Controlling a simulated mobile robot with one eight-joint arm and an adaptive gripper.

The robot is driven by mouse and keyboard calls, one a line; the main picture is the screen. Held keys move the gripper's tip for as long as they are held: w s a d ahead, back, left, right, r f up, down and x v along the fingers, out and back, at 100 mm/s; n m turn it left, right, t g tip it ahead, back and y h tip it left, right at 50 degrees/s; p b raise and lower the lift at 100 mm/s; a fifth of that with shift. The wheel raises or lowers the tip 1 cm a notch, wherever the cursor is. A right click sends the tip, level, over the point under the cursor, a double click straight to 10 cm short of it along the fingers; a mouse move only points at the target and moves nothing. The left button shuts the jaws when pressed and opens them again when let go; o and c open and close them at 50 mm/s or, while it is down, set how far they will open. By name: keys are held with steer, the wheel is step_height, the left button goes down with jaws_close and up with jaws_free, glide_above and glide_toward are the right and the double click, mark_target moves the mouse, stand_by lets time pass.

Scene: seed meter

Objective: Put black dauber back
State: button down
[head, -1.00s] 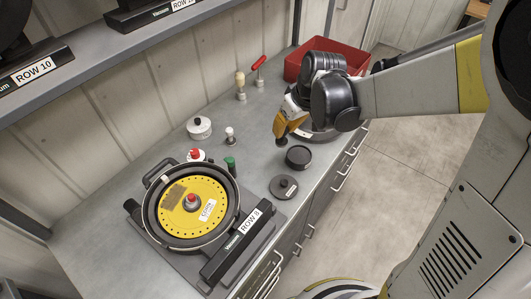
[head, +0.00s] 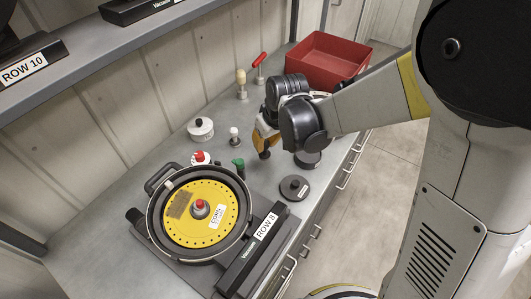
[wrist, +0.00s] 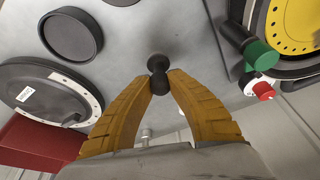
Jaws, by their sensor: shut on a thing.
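The black dauber (wrist: 158,64) is between the fingertips of my gripper (wrist: 160,78) in the wrist view, a dark knob with a narrow neck and a second rounded end. The gripper is shut on it. In the head view my gripper (head: 265,136) points down over the bench, and the dauber's dark end (head: 264,154) shows below the fingers. I cannot tell whether it touches the bench. A green dauber (head: 238,164) stands to the left, close to the meter; it also shows in the wrist view (wrist: 260,55). A white dauber (head: 234,134) stands behind it in a small base.
The seed meter with its yellow disc (head: 185,230) lies at front left. A black lid (head: 294,190) and black cup (head: 307,159) are near the front edge. A white pot (head: 200,130), a red-knobbed item (head: 200,157) and a red bin (head: 325,58) stand around.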

mark_target(266, 150)
steer(key=shift+f+b, duration=0.65)
steer(key=shift+f, duration=1.25)
steer(key=shift+f, duration=0.1)
steer(key=c, duration=1.4)
jaws_free()
steer(key=p+v, duration=0.4)
steer(key=v, duration=0.8)
steer(key=s+d+r+m+t, duration=0.1)
steer(key=s+d+r+m, duration=0.1)
steer(key=s+d+r, duration=0.1)
steer(key=s+d+r+m+t+h, duration=0.1)
steer(key=s+d+r+m, duration=0.1)
steer(key=s+d, duration=0.4)
steer(key=s+d+r+m+t, duration=0.1)
steer(key=s+d+r+t, duration=0.1)
steer(key=s+d+r, duration=0.2)
steer(key=shift+s+d+r+m+h, duration=0.1)
steer(key=shift+s+d+m+h, duration=0.25)
steer(key=shift+s, duration=0.3)
